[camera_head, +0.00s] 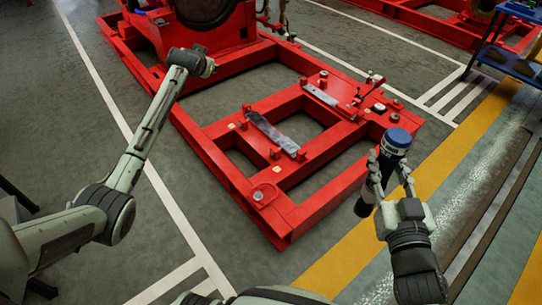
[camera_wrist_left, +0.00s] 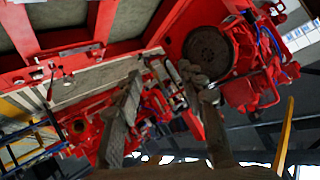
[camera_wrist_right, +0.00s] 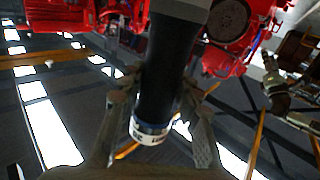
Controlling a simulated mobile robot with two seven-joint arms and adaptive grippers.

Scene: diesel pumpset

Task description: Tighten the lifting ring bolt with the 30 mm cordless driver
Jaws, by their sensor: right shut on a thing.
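My right gripper (camera_head: 391,178) is shut on the cordless driver (camera_head: 396,142), which has a blue cap, a white band and a black body. The driver is held tilted at the right of the red base frame (camera_head: 288,212), apart from it. In the right wrist view, the driver's black body (camera_wrist_right: 168,65) passes between the fingers. My left gripper (camera_head: 203,63) is over the far left part of the frame; in the left wrist view its fingers (camera_wrist_left: 160,75) are apart and empty. Several small bolts show on the frame, such as one at the near corner (camera_head: 258,196); I cannot tell which is the lifting ring bolt.
Two grey metal plates (camera_head: 272,134) lie on the frame's crossbeams. A large red machine with a dark round wheel (camera_head: 205,12) stands at the frame's far end. A blue-topped trolley (camera_head: 515,60) is at the far right. The floor left of the frame is clear.

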